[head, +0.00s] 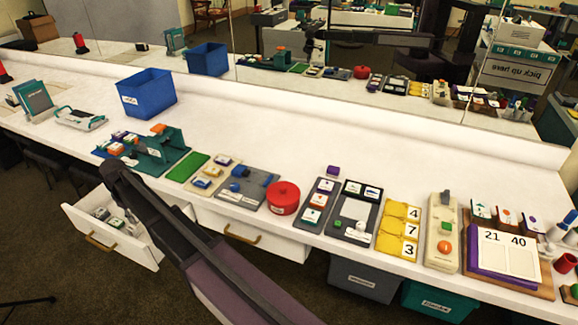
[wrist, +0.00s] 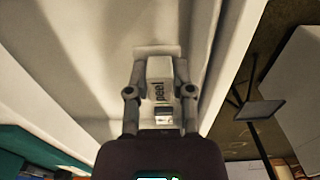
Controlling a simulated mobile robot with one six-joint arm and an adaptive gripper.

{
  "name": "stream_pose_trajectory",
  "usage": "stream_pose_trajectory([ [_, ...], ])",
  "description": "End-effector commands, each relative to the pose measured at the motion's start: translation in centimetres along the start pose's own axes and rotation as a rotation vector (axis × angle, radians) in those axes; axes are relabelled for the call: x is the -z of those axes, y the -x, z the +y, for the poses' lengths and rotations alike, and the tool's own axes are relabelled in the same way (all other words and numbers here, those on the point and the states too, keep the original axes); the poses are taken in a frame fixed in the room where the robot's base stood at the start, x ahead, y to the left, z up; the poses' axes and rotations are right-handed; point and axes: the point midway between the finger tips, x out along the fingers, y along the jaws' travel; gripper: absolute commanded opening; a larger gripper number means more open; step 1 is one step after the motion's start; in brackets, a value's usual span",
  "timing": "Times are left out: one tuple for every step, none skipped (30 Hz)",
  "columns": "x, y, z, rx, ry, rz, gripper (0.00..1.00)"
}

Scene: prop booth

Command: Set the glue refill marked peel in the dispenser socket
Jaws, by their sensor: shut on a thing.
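In the wrist view my gripper (wrist: 159,62) is shut on a pale glue refill (wrist: 159,88) with "peel" in dark letters along it. One finger lies on each side of the refill, and a pale surface lies beyond the fingertips. In the head view my arm reaches over the open drawer at the left, and the gripper itself cannot be made out. A teal fixture (head: 168,152) with orange pieces stands on the counter behind the arm. I cannot tell which fixture has the dispenser socket.
The open white drawer (head: 142,254) holds several small items. A blue bin (head: 148,93) stands at the back. A green mat (head: 187,167), a red round pot (head: 283,197) and several labelled trays line the front edge. The counter's middle back is clear.

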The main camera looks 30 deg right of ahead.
Motion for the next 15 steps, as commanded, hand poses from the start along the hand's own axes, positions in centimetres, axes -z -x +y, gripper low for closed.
stream_pose_trajectory([
  [0.0, 0.7, 0.0, 0.0, 0.0, 0.0, 0.0],
  [0.0, 1.0, 0.0, 0.0, 0.0, 0.0, 0.0],
  [0.0, 1.5, 0.0, 0.0, 0.0, 0.0, 0.0],
  [0.0, 1.9, 0.0, 0.0, 0.0, 0.0, 0.0],
  [0.0, 2.3, 0.0, 0.0, 0.0, 0.0, 0.0],
  [0.0, 2.8, 0.0, 0.0, 0.0, 0.0, 0.0],
  [0.0, 3.3, 0.0, 0.0, 0.0, 0.0, 0.0],
  [0.0, 3.8, 0.0, 0.0, 0.0, 0.0, 0.0],
  [0.0, 4.4, 0.0, 0.0, 0.0, 0.0, 0.0],
  [0.0, 5.0, 0.0, 0.0, 0.0, 0.0, 0.0],
  [0.0, 5.5, 0.0, 0.0, 0.0, 0.0, 0.0],
  [0.0, 6.2, 0.0, 0.0, 0.0, 0.0, 0.0],
  [0.0, 6.7, 0.0, 0.0, 0.0, 0.0, 0.0],
  [0.0, 7.2, 0.0, 0.0, 0.0, 0.0, 0.0],
  [0.0, 7.8, 0.0, 0.0, 0.0, 0.0, 0.0],
])
